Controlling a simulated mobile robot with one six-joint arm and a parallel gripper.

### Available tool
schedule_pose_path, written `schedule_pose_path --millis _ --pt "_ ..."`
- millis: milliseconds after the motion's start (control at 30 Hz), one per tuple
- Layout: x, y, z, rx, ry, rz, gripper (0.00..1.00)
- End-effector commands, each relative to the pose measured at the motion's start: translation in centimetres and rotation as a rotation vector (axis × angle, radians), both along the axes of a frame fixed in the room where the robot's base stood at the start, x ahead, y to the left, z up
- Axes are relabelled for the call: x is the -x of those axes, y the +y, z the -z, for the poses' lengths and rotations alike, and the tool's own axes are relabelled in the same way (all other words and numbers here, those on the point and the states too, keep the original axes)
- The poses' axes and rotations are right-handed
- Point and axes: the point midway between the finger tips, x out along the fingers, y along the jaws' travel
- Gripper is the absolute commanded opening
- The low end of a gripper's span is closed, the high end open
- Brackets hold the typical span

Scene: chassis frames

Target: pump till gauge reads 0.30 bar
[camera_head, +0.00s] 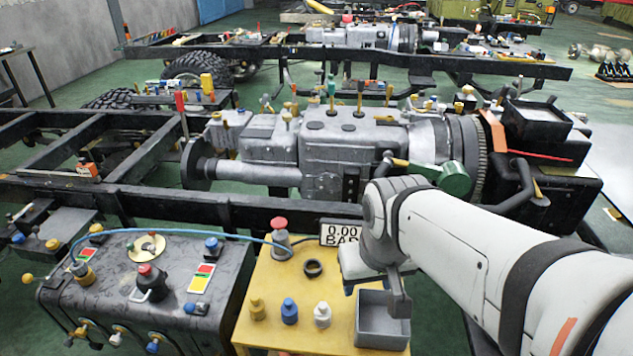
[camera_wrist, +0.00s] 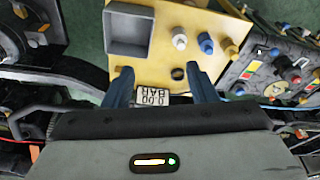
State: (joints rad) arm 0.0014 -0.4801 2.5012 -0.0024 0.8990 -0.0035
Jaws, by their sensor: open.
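The gauge (camera_head: 341,233) is a small display at the back of a yellow table. It reads 0.00 BAR. It shows upside down in the wrist view (camera_wrist: 152,97), between my fingers. A grey cylinder with a red knob on top, likely the pump (camera_head: 280,237), stands upright left of the gauge. A blue hose (camera_head: 190,234) runs left from near it. I cannot make out the red knob in the wrist view, where a finger may hide it. My gripper (camera_head: 380,285) is open and empty above the table's right side, right of the pump. Its two blue fingers (camera_wrist: 160,78) are spread apart.
The yellow table (camera_head: 270,285) carries a dark ring (camera_head: 313,268), a grey open bin (camera_head: 381,325), and yellow, blue and white fittings (camera_head: 289,311). A dark bench (camera_head: 110,265) with valves and knobs stands left. A vehicle chassis (camera_head: 330,150) with engine lies behind.

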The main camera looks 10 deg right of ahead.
Motion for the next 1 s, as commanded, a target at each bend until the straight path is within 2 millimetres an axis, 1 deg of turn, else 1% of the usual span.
schedule_pose_path --millis 67,600,700,1000 --pt "0.00 0.00 0.00 0.000 0.000 0.000 0.51" --pt "0.00 0.00 0.00 0.000 0.000 0.000 0.07" --pt "0.00 0.00 0.00 0.000 0.000 0.000 0.00" --pt "0.00 0.00 0.00 0.000 0.000 0.000 0.00"
